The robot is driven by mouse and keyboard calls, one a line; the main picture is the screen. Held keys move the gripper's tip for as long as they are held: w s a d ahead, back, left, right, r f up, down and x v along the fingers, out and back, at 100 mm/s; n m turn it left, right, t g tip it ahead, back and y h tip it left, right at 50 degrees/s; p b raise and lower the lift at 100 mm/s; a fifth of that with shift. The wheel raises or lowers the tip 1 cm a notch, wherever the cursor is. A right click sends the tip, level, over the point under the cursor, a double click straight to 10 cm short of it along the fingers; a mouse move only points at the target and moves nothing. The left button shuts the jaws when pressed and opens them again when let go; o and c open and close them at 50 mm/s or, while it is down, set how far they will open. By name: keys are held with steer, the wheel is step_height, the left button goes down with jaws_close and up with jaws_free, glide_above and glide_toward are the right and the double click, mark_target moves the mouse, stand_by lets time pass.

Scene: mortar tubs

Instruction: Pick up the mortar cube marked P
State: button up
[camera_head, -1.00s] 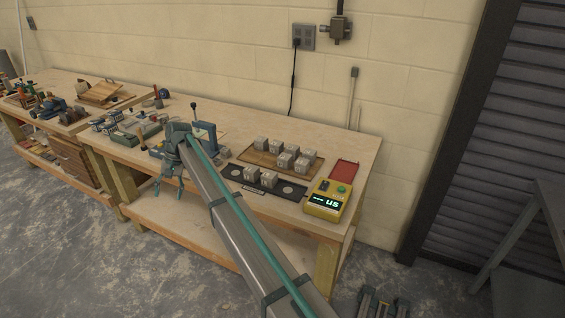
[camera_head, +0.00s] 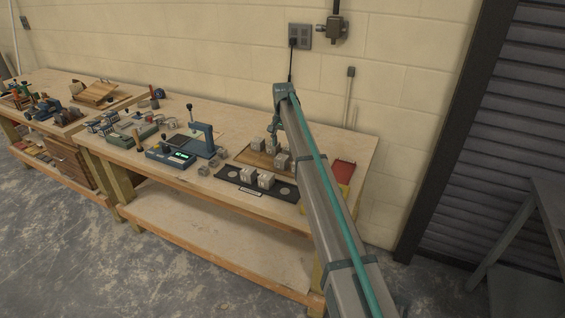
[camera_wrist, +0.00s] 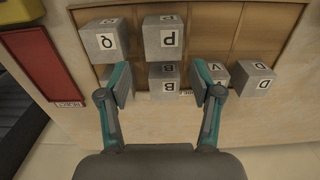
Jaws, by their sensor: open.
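In the wrist view, the mortar cube marked P (camera_wrist: 164,38) sits in the wooden tray (camera_wrist: 215,28), its letter turned round in the picture. My gripper (camera_wrist: 158,80) is open and empty. Its fingertips lie left and right of the B cube (camera_wrist: 163,76), on the near side of the P cube. The Q cube (camera_wrist: 103,42) is left of P. In the head view my gripper (camera_head: 274,143) hangs over the tray (camera_head: 245,155); the cube letters are too small to read there, and my arm hides part of the tray.
At lower right in the wrist view are a D cube (camera_wrist: 252,78) and a partly hidden cube (camera_wrist: 217,72) by the right finger. A red pad (camera_wrist: 47,62) lies left of the tray. In the head view a dark mat (camera_head: 228,174) with grey cubes lies in front.

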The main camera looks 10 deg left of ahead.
mark_target(282, 157)
step_height(282, 157, down, 3)
steer(key=shift+f+p, duration=0.15)
steer(key=shift+p, duration=0.2)
steer(key=shift+s+a+f+p, duration=0.1)
steer(key=shift+f+p, duration=0.15)
steer(key=shift+f, duration=0.15)
steer(key=shift+s+a+f+p, duration=0.1)
steer(key=shift+f+p, duration=0.15)
steer(key=shift+f, duration=0.1)
step_height(282, 157, down, 4)
steer(key=shift+a+f+p, duration=0.1)
steer(key=shift+p, duration=0.6)
steer(key=c, duration=1.1)
steer(key=shift+c, duration=0.2)
steer(key=shift+r, duration=0.25)
